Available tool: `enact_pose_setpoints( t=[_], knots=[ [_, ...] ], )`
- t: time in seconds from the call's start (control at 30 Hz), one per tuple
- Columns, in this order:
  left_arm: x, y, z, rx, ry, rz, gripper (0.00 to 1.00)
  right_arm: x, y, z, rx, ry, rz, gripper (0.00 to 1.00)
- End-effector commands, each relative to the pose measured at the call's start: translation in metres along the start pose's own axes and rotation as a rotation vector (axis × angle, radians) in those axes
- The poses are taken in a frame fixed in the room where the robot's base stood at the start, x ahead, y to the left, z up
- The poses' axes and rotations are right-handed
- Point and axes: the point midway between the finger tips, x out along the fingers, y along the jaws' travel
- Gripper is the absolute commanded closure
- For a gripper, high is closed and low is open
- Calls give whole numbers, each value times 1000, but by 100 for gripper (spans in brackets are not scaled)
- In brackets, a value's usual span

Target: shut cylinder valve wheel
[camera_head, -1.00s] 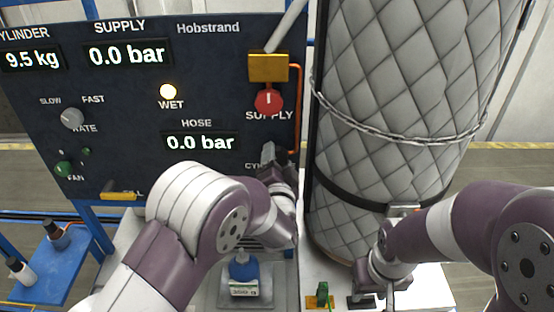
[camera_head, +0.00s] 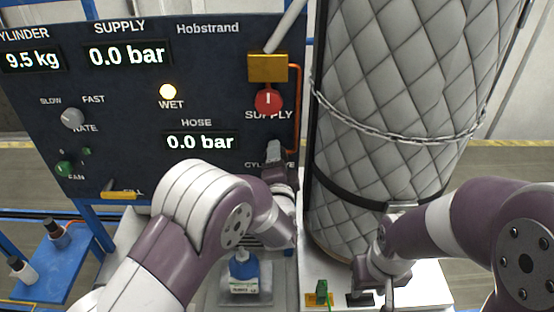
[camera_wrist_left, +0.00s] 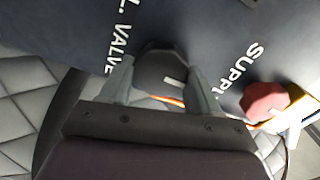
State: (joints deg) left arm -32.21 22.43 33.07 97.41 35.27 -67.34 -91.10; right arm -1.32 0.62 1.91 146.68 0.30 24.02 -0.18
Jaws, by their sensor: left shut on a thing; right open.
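The cylinder valve wheel is a dark knob with a pale mark (camera_wrist_left: 165,72), seen in the left wrist view beside the partly hidden "VALVE" lettering. My left gripper (camera_wrist_left: 163,88) is shut on this knob, with one grey finger on each side. In the head view the left gripper (camera_head: 274,160) is at the lower right of the dark panel, and it hides the knob there. My right gripper (camera_head: 372,284) is open, low in front of the quilted tank and apart from the panel; its fingertips are hard to make out.
The dark panel (camera_head: 215,60) carries displays and a red supply knob (camera_head: 268,102) above the left gripper. A chained, quilted tank (camera_head: 400,90) stands right of it. A green valve (camera_head: 322,291) is near the right gripper.

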Motion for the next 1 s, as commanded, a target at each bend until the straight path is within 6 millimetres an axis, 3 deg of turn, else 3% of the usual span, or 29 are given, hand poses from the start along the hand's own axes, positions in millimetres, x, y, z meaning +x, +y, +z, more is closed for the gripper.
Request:
enact_pose_setpoints(
  t=[0.2,0.23,0.3,0.67,0.77,1.0],
  knots=[
    [0,-2,-2,0,4,-5,69,0,0,0,0,0,0,57],
    [0,-2,-2,0,4,-5,35,0,0,0,0,0,0,57],
    [0,-2,-1,0,3,-4,13,0,0,0,0,0,0,57],
    [-5,2,0,0,2,-1,13,4,0,0,0,0,0,57],
    [-20,4,0,0,3,-1,13,14,0,2,0,0,0,57],
    [-81,5,-1,0,6,-1,13,41,0,5,0,0,0,57]
  ],
)
